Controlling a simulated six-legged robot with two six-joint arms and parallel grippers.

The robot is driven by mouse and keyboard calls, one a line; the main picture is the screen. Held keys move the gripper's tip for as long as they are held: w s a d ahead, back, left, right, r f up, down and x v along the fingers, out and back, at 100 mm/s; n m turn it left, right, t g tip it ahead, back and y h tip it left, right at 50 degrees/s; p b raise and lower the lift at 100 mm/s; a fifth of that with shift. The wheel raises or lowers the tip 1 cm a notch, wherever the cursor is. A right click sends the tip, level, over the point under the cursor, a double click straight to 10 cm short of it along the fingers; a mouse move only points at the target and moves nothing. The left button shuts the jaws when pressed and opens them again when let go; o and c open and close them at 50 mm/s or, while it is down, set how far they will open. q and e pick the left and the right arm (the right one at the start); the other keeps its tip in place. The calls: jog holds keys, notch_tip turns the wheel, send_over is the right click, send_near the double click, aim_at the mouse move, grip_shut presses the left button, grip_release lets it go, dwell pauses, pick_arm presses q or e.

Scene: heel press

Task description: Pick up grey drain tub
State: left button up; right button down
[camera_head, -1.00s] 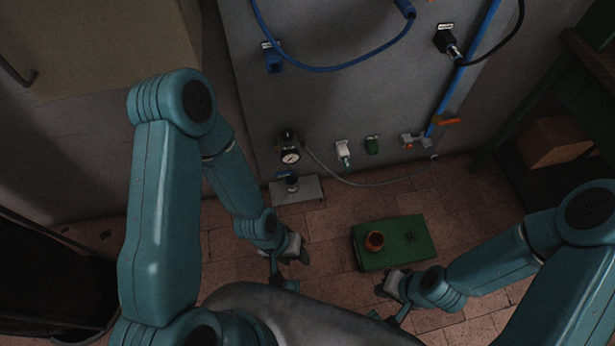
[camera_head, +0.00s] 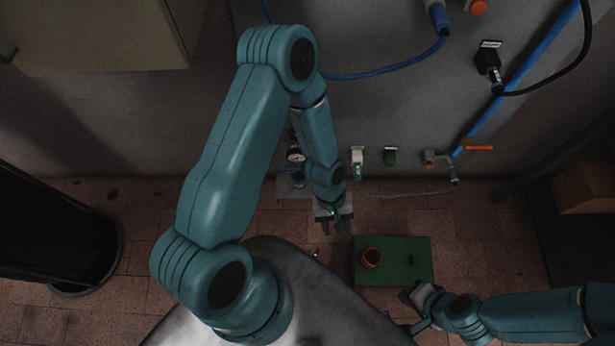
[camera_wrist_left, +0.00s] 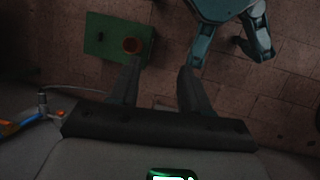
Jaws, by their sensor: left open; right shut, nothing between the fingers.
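I cannot make out a grey drain tub in either current view. My left gripper (camera_head: 335,226) is open and empty above the floor, just left of a green box (camera_head: 415,250). In the left wrist view its two fingers (camera_wrist_left: 159,70) stand apart with only floor between them. An orange-brown pot (camera_head: 371,258) sits on the green box, and it also shows in the wrist view (camera_wrist_left: 132,45).
A wall panel behind carries a pressure gauge (camera_head: 296,155), a white fitting (camera_head: 358,160), a green fitting (camera_head: 390,155) and an orange-handled valve (camera_head: 478,148). A dark bin (camera_head: 50,240) stands at left. A brown box (camera_head: 588,185) is at right. Tiled floor lies between.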

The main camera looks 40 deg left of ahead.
pick_arm(q)
jog(key=w+a+f+n+g+y+b, duration=0.1)
jog(key=w+a+f+n+y+b, duration=0.2)
jog(key=w+a+f+n+b, duration=0.55)
jog(key=w+a+f+n+g+y+b, duration=0.1)
jog(key=w+a+f+n+y+b, duration=0.3)
jog(key=w+a+f, duration=0.55)
jog(key=n+y+b, duration=0.2)
jog(key=n+b, duration=0.3)
jog(key=b, duration=1.3)
send_over(295, 184)
jog(key=w+d, duration=0.3)
notch_tip(295, 184, down, 23)
jog(key=b+x, duration=0.2)
jog(key=x, duration=0.3)
jog(key=shift+f+b, duration=0.15)
jog(key=shift+b, duration=0.15)
pick_arm(e)
notch_tip(295, 184, down, 33)
jog(key=w+d, duration=0.1)
jog(key=w, duration=0.1)
jog(key=shift+d+r+m+t, duration=0.2)
jog(key=shift+d+m+t, duration=0.1)
jog(key=shift+t, duration=0.1)
pick_arm(q)
grip_shut()
